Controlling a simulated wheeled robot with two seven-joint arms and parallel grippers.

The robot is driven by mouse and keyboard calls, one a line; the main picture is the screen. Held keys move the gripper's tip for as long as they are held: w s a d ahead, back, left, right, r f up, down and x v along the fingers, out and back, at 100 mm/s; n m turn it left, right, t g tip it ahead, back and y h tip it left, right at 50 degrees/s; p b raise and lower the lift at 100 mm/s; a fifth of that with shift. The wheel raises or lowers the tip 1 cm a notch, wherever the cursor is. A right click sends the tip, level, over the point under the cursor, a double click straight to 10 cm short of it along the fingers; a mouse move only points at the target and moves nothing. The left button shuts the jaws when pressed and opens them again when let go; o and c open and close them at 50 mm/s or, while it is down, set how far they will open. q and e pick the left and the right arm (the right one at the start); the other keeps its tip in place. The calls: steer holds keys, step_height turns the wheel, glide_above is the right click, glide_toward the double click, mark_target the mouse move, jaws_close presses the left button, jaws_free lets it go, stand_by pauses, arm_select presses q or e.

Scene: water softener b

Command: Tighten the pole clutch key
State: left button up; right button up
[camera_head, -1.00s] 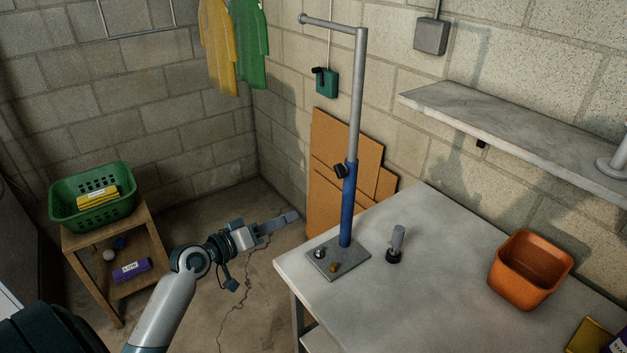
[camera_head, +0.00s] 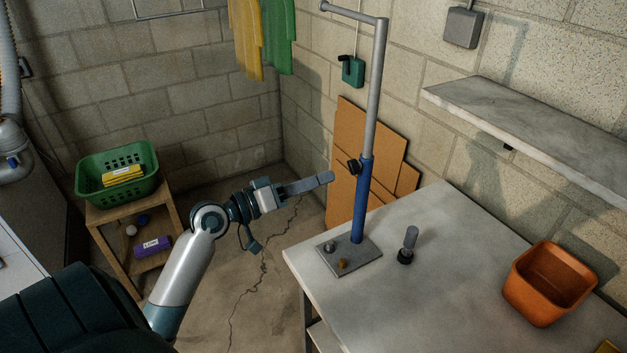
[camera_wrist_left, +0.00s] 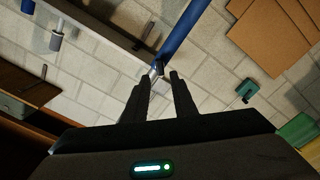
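A two-part pole stands upright on a grey base plate (camera_head: 350,258) on the table. Its lower tube is blue (camera_head: 362,205) and its upper tube is grey (camera_head: 375,95). The black clutch with its key (camera_head: 354,167) sits where the tubes meet, on the left side. My left gripper (camera_head: 328,178) is just left of the clutch, slightly lower in the picture, with a small gap between. In the left wrist view the left gripper (camera_wrist_left: 160,77) has its fingers apart. A small silvery piece (camera_wrist_left: 156,69) by the blue tube shows between the fingertips. My right gripper is out of view.
The pale table (camera_head: 430,300) carries a short dark-based grey post (camera_head: 409,243) and an orange bin (camera_head: 549,285). A wall shelf (camera_head: 530,130) is at right. Cardboard sheets (camera_head: 400,135) lean behind the pole. A green basket (camera_head: 117,175) stands on a wooden stand at left.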

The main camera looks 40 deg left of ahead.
mark_target(350, 168)
arm_select(q)
steer(key=shift+p+x, duration=0.65)
steer(key=shift+x, duration=2.9)
jaws_close()
